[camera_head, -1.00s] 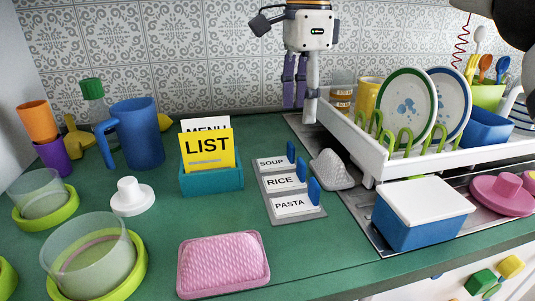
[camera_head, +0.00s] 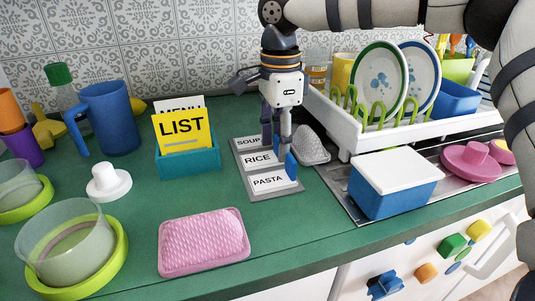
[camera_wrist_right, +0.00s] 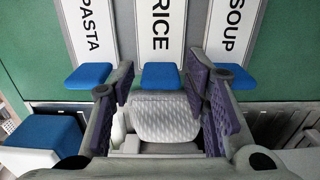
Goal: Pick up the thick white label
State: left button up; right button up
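Three white labels with blue tabs lie in a grey holder (camera_head: 275,192): SOUP (camera_head: 247,142), RICE (camera_head: 257,160) and PASTA (camera_head: 268,182). I cannot tell from these views which is thickest. My right gripper (camera_head: 276,147) points down at the tab end of the labels and partly hides the SOUP and RICE tabs. In the right wrist view its fingers (camera_wrist_right: 160,82) are open and empty, one on each side of the blue RICE tab (camera_wrist_right: 161,76). The RICE label (camera_wrist_right: 161,30) is centred there, with PASTA (camera_wrist_right: 92,30) left and SOUP (camera_wrist_right: 232,30) right. My left gripper is out of view.
The white dish rack (camera_head: 345,135) and a blue box with white lid (camera_head: 396,180) are further right. The teal LIST holder (camera_head: 188,163) is left.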

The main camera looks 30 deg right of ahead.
jog(key=c, duration=0.4)
